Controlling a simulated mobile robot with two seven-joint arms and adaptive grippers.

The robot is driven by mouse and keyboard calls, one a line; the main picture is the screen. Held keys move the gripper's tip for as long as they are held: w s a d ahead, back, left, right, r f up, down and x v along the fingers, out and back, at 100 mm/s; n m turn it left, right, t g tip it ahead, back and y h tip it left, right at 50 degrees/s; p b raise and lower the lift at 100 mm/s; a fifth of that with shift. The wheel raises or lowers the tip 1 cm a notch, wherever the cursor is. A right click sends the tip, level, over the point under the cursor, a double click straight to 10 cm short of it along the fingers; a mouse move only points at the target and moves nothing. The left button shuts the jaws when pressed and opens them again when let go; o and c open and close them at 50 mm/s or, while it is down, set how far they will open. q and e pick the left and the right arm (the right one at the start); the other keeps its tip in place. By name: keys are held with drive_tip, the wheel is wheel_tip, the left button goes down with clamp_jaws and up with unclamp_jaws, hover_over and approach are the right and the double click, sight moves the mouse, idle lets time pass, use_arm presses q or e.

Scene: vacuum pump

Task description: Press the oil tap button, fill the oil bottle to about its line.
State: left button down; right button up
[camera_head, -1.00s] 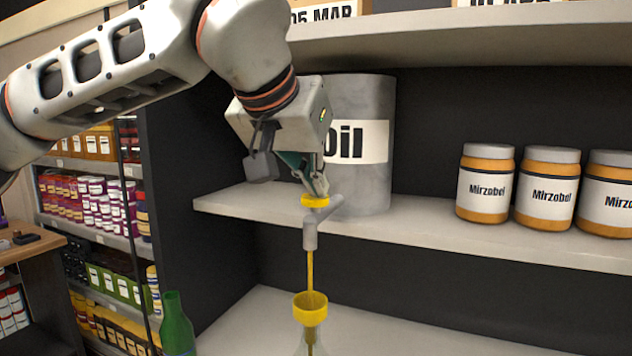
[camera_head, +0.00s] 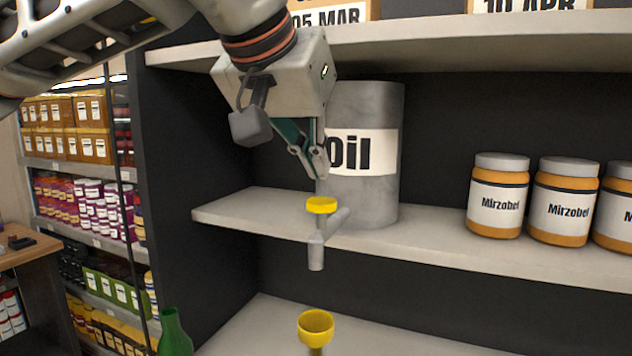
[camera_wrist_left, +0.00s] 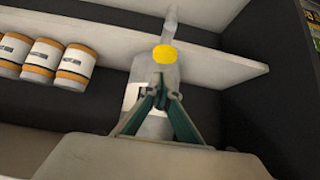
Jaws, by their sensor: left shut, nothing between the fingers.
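The grey oil drum (camera_head: 375,190) stands on the middle shelf with an "Oil" label. Its grey tap (camera_head: 317,252) sticks out in front, with a yellow button (camera_head: 321,205) on top; the button also shows in the left wrist view (camera_wrist_left: 164,54). No oil runs from the spout. Below it is a yellow funnel (camera_head: 316,325); the bottle under it is cut off by the frame's bottom edge, so its oil level is hidden. My left gripper (camera_head: 322,172) is shut and empty, just above the button and apart from it. My right gripper is not in view.
Several Mirzobel jars (camera_head: 497,196) stand to the right on the middle shelf (camera_head: 440,247). An upper shelf (camera_head: 450,42) with boxes hangs above the drum. A green bottle (camera_head: 174,335) is at the lower left. Space between tap and jars is clear.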

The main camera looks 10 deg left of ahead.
use_arm(q)
drive_tip(key=d+v, duration=0.1)
drive_tip(key=v, duration=0.7)
drive_tip(key=shift+s+a, duration=0.2)
drive_tip(key=shift+s, duration=0.15)
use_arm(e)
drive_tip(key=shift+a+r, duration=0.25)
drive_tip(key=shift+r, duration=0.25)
use_arm(q)
drive_tip(key=shift+w+f, duration=0.1)
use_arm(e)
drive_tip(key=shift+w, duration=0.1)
